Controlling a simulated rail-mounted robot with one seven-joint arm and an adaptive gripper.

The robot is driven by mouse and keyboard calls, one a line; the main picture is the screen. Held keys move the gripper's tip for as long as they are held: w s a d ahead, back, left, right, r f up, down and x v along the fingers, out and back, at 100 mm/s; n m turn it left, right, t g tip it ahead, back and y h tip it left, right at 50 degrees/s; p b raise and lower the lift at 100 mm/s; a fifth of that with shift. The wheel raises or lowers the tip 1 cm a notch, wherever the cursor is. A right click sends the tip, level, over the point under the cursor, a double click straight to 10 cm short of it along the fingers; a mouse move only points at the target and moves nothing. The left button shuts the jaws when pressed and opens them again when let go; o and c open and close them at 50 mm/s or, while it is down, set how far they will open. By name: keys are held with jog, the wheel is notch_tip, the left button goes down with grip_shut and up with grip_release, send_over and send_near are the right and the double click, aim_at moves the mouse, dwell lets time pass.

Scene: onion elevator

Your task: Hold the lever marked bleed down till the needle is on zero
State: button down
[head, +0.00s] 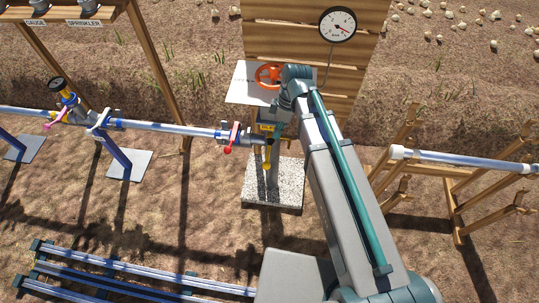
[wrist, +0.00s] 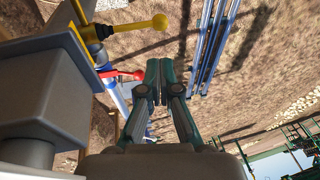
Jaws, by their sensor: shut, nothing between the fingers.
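A yellow lever (head: 267,158) hangs down from the valve at the near end of the pipe, under a yellow tag (head: 267,127) too small to read. In the wrist view the yellow lever (wrist: 130,27) ends in a round knob. My gripper (wrist: 160,66) is shut and empty, below the knob in that picture and apart from it. In the head view my gripper (head: 273,143) is small beside the lever, partly hidden by my arm. The round white gauge (head: 338,24) is on the wooden board; its red needle points to the lower right, and its numbers are unreadable.
An orange handwheel (head: 269,76) stands by a pale panel (head: 248,84). A red lever (head: 231,138) is on the pipe (head: 170,127) to the left. A grey box (wrist: 40,95) fills the wrist view's left.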

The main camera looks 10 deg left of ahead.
aim_at(267, 163)
jog(key=shift+f, duration=0.15)
jog(key=p+x, duration=0.2)
jog(key=x, duration=1.1)
jog(key=shift+s+a+f, duration=0.1)
jog(key=shift+a+f, duration=0.05)
jog(key=shift+f, duration=0.2)
jog(key=shift+f, duration=0.1)
